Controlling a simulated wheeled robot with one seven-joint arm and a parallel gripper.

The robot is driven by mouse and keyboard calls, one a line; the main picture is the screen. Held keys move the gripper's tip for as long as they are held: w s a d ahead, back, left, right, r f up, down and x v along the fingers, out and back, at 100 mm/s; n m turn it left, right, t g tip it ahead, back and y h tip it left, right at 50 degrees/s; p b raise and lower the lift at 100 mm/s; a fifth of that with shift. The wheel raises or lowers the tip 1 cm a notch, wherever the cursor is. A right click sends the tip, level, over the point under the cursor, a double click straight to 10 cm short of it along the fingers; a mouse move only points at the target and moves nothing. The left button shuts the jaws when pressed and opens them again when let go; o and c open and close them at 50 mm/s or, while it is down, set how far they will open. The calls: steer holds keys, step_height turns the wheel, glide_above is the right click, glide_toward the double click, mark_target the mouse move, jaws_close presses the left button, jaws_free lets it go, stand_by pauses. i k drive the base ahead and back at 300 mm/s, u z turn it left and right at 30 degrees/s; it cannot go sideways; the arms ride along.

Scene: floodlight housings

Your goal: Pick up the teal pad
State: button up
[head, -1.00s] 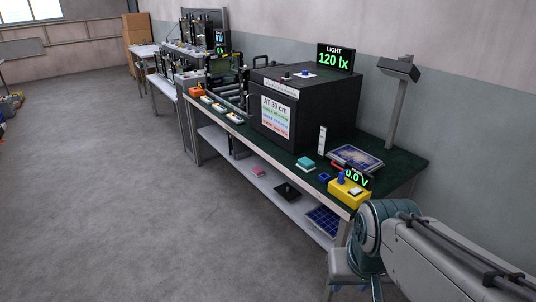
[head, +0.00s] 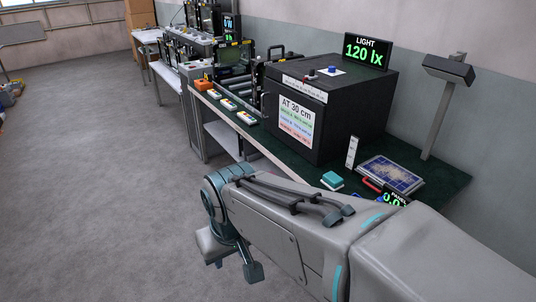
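The teal pad (head: 332,179) is a small block with a pale lower edge. It lies on the dark green top of the workbench (head: 445,190), in front of the black box's right end. My gripper (head: 232,268) hangs off the bench's front side, left of and nearer than the pad, and well apart from it. Its finger parts point down and look spread, with nothing seen between them. My arm covers the bench's front right part and most of the lower shelf.
A black box (head: 345,105) with a light display (head: 368,53) stands behind the pad. A white upright gauge (head: 352,152), a solar panel (head: 392,175) and a lamp post (head: 440,115) are to the right. Several small boxes (head: 228,104) line the left front edge.

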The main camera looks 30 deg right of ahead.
mark_target(333, 181)
steer(key=z, duration=0.35)
steer(key=i, duration=1.05)
steer(key=z, duration=1.05)
steer(key=i, duration=0.4)
steer(key=z, duration=0.4)
